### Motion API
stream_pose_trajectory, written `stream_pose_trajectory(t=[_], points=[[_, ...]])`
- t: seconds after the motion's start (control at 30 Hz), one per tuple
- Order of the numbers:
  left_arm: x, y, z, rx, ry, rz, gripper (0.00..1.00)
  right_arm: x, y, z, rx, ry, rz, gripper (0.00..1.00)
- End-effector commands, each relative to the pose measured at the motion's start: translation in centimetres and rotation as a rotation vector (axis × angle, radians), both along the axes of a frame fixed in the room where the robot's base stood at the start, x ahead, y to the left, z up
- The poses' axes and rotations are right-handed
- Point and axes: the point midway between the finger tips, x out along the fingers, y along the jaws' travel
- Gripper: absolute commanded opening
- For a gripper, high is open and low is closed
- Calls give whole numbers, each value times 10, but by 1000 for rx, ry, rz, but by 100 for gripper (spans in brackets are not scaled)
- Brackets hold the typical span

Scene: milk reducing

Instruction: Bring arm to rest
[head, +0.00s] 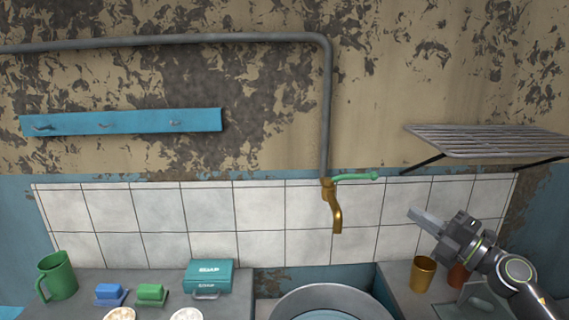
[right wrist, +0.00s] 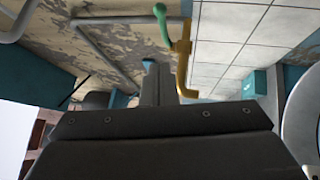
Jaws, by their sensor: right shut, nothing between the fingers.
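My right gripper (head: 426,220) is at the right of the head view, raised above the right counter and in front of the white tiles. Its fingers are together and point up and left, with nothing between them. In the right wrist view its fingers (right wrist: 150,82) also show closed and empty, with the faucet beyond them. The brass faucet (head: 335,210) with a green handle (head: 355,177) is on the wall to the left of the gripper, apart from it. My left gripper is not in the head view.
A brass cup (head: 422,273) and a reddish-brown cup (head: 458,275) stand below my right arm. A wire shelf (head: 490,140) juts out above it. A round metal basin (head: 330,300) is at the lower middle. A green mug (head: 57,276), sponges and a teal soap box (head: 208,277) stand on the left counter.

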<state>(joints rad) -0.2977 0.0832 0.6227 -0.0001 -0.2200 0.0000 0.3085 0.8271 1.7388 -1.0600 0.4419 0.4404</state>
Motion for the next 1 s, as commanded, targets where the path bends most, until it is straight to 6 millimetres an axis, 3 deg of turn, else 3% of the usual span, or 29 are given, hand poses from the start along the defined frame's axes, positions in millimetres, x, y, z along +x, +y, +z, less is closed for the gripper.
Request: stream_pose_trajectory(t=[0.27, 0.47, 0.6, 0.73, 0.9, 1.0], points=[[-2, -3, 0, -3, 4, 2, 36, -34, -19, -48, 462, 59, -274, 0], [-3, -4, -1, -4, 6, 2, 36, -76, -47, -113, 764, 229, -562, 0], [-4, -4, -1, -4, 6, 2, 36, -119, -57, -170, 931, 412, -779, 0], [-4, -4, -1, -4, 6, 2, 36, -171, -55, -226, 1050, 626, -975, 0], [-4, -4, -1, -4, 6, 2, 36, -246, -33, -283, 1142, 931, -1186, 0], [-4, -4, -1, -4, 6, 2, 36, -284, -16, -303, 1164, 1088, -1271, 0]])
